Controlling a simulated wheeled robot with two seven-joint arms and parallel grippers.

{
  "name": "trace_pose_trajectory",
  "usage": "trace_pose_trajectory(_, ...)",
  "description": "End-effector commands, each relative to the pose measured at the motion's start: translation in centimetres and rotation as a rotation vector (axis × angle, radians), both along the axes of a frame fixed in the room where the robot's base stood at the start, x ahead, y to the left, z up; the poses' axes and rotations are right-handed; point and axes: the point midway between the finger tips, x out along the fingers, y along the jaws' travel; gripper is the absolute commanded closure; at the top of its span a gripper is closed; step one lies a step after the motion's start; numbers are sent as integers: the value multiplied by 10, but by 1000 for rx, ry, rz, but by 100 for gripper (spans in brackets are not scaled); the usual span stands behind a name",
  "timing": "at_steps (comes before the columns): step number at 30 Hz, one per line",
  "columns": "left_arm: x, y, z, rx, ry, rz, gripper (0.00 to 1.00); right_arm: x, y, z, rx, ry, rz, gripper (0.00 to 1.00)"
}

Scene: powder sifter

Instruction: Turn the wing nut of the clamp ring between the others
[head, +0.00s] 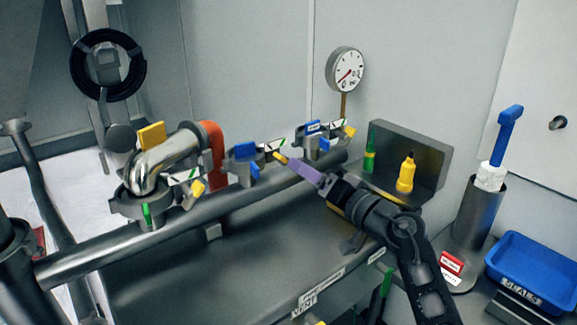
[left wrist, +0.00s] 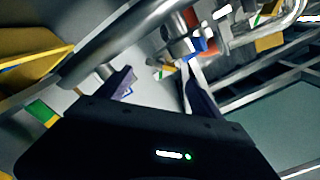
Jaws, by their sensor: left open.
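Three clamp rings stand in a row along a grey pipe. The middle clamp ring (head: 240,174) has blue parts and a small yellow piece (head: 281,158), apparently its wing nut, on its right side. My left gripper (head: 302,170) reaches in from the lower right with purple fingers; the tips are close to this yellow piece. In the left wrist view the fingers (left wrist: 158,82) are apart, with the blue part (left wrist: 196,45) of a clamp beyond them. Contact with the nut cannot be told. The left clamp ring (head: 128,206) and right clamp ring (head: 310,152) flank it. My right gripper is not in view.
A chrome elbow (head: 170,155) and orange hose (head: 215,148) rise beside the left ring. A gauge (head: 346,69) stands behind the right ring.

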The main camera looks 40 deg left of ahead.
Motion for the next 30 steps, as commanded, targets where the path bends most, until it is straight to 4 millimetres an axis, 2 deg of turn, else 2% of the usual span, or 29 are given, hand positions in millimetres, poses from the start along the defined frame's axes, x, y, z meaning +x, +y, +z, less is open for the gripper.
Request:
trace_pose_trajectory(8, 4, 16, 0, 0, 1, 2, 24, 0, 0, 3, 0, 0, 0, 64)
trace_pose_trajectory(19, 20, 67, 1, -1, 0, 1, 24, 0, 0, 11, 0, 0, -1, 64)
trace_pose_trajectory(24, 23, 75, 0, 0, 1, -1, 24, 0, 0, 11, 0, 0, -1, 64)
trace_pose_trajectory(30, 23, 75, 0, 0, 1, -1, 24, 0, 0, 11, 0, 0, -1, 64)
